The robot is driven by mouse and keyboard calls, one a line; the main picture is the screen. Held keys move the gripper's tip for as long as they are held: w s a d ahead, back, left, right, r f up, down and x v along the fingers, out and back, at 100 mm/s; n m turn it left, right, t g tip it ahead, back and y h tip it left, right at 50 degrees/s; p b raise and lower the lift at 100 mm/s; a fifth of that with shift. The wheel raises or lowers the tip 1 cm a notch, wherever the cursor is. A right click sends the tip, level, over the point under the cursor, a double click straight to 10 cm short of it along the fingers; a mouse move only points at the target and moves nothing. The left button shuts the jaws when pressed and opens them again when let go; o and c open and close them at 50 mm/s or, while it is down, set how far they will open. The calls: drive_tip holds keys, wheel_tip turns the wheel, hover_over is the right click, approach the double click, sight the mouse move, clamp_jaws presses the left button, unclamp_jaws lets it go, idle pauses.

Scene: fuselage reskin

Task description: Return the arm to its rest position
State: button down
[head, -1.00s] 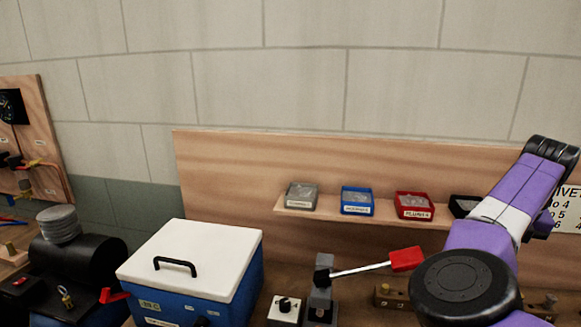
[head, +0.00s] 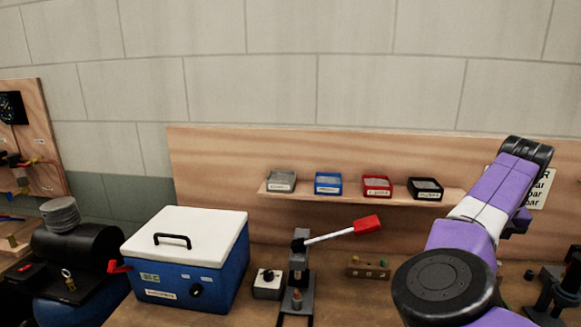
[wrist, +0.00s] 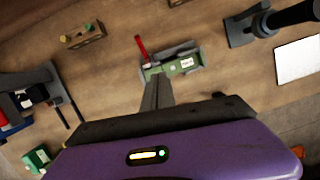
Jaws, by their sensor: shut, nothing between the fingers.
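My purple arm rises on the right of the head view, and its far end is turned away, so the fingers are not seen there. In the wrist view my gripper (wrist: 158,92) points down over the wooden bench (wrist: 110,80). Its fingers are together with nothing between them. Beyond the fingertips lies a grey and green fixture (wrist: 185,66) with a red handle. I cannot tell the exact height between the fingertips and the fixture.
A blue cooler box (head: 185,265) with a white lid stands left on the bench. A lever press (head: 298,262) with a red handle stands in the middle. Several small bins, including a red bin (head: 377,186), sit on a shelf. A black stand (wrist: 265,25) is at the wrist view's upper right.

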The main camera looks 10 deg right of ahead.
drive_tip(key=s+d+r+n+t+h, duration=0.1)
drive_tip(key=d+r+n+t+h, duration=0.15)
drive_tip(key=d+n+h, duration=0.35)
drive_tip(key=s+d+r+n+t+h, duration=0.15)
drive_tip(key=d+r+n+h, duration=0.25)
drive_tip(key=d+n, duration=0.4)
drive_tip(key=s+a+f+n+t+y, duration=0.25)
drive_tip(key=s+a+n+t, duration=0.2)
drive_tip(key=a+n, duration=0.4)
drive_tip(key=s+a+f+n+t+y, duration=0.1)
drive_tip(key=s+a+f+n+t, duration=0.35)
drive_tip(key=a+n, duration=0.45)
drive_tip(key=s+a+f+n+t+y, duration=0.2)
drive_tip(key=s+a+n+t, duration=0.4)
drive_tip(key=a, duration=0.5)
drive_tip(key=s+a+f+n+g+y, duration=0.1)
drive_tip(key=s+a+f+g+y, duration=0.1)
drive_tip(key=s+a, duration=0.3)
drive_tip(key=s+a+f+n+g+y+b, duration=0.1)
drive_tip(key=s+a+f, duration=0.4)
drive_tip(key=s, duration=0.8)
drive_tip(key=s+a+f+n+g+y, duration=0.1)
drive_tip(key=s+a+f+g+y, duration=0.2)
drive_tip(key=s+a, duration=0.4)
drive_tip(key=s+f, duration=0.1)
drive_tip(key=s, duration=0.2)
drive_tip(key=shift+f+g, duration=0.15)
drive_tip(key=shift+g, duration=0.25)
